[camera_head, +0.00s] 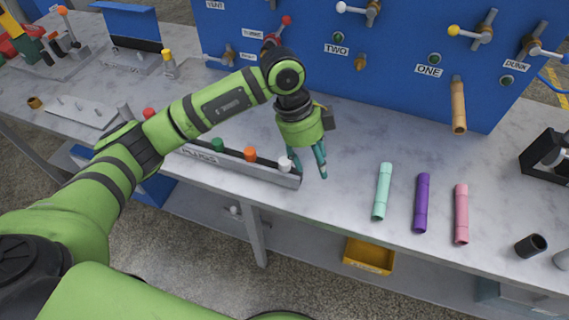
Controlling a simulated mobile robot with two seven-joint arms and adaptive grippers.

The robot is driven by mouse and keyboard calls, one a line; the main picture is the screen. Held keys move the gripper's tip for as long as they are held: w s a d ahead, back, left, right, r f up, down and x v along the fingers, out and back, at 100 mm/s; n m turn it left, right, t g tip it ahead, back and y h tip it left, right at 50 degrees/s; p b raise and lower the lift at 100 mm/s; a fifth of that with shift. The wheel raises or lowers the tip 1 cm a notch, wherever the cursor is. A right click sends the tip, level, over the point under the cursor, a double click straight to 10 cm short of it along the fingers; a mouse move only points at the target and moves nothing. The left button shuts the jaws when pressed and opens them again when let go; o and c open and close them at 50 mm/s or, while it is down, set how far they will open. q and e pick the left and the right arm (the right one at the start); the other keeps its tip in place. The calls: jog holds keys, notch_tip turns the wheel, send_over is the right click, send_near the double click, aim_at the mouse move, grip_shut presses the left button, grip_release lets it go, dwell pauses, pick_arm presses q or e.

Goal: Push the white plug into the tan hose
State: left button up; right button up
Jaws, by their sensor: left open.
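The white plug (285,163) stands at the right end of the grey rack marked PLUGS (238,170). My left gripper (311,168) is open and points down just right of the white plug, with teal fingers close to the rack's end. Nothing shows between the fingers. From this angle I cannot tell whether a finger touches the plug. The tan hose (458,108) hangs down from the blue panel, right of the gripper and under the label ONE. Its lower end is free. My right gripper is not in view.
Orange (250,154), green (217,145) and red (149,113) plugs stand along the same rack. Mint (382,192), purple (422,204) and pink (461,214) tubes lie on the table. A black cup (530,246) is at the right. The table below the tan hose is clear.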

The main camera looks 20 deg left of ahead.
aim_at(284, 161)
pick_arm(q)
jog(key=a+n+y, duration=0.1)
jog(key=a, duration=0.1)
jog(key=w+a+y, duration=0.1)
jog(key=a, duration=0.2)
jog(key=w+a+n+y, duration=0.1)
jog(key=a, duration=0.1)
jog(key=shift+a+r+n+y, duration=0.3)
jog(key=shift+a+r+y, duration=0.1)
jog(key=shift+f, duration=0.3)
jog(key=f+p, duration=0.2)
jog(key=f, duration=0.1)
jog(key=f+p, duration=0.1)
jog(key=f, duration=0.1)
jog(key=shift+d+f, duration=0.2)
jog(key=shift+d, duration=0.15)
jog(key=shift+f, duration=0.45)
jog(key=shift+c, duration=0.4)
jog(key=c, duration=1)
